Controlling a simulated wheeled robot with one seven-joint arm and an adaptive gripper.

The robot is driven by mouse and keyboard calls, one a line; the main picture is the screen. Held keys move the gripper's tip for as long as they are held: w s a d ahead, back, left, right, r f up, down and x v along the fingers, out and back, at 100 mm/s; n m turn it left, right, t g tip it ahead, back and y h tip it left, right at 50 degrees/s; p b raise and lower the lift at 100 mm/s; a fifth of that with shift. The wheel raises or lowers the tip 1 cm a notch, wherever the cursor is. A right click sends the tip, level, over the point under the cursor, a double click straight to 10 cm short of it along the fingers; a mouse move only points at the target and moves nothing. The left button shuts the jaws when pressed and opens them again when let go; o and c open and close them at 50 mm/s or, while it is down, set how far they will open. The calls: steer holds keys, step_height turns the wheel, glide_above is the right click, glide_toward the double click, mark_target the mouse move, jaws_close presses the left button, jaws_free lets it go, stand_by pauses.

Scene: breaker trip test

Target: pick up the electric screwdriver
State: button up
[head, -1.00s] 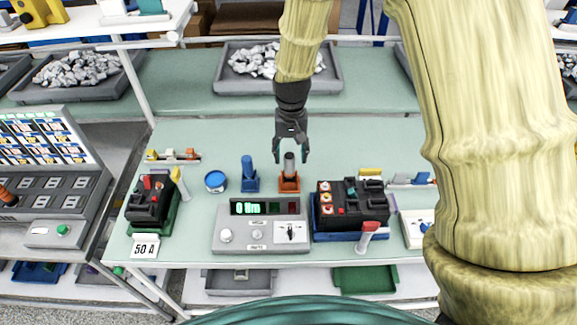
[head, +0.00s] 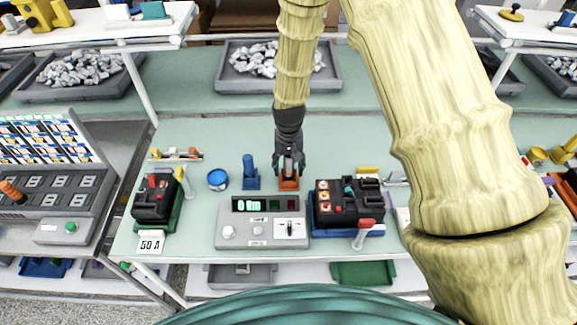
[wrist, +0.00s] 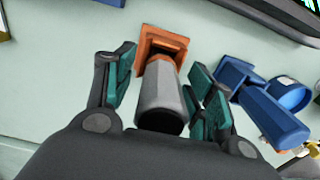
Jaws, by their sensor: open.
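The electric screwdriver appears to be the grey cylindrical tool (wrist: 160,97) standing in an orange holder (wrist: 163,46) on the table; the orange holder also shows in the head view (head: 289,184). My gripper (wrist: 163,88) is open, with its teal-padded fingers on either side of the grey tool. In the head view my gripper (head: 289,166) is directly over the orange holder and hides most of the tool. I cannot tell whether either pad touches it.
A blue tool in a blue holder (head: 250,180) stands just left, with a blue tin (head: 217,180) beyond it. A grey tester (head: 262,232) with a lit display sits in front. Black breakers stand at left (head: 155,200) and right (head: 350,203).

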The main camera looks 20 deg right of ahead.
steer(key=shift+s, duration=0.25)
steer(key=shift+w, duration=0.15)
steer(key=shift+c, duration=0.3)
steer(key=shift+f, duration=0.1)
steer(key=c, duration=1)
steer(key=shift+c, duration=0.2)
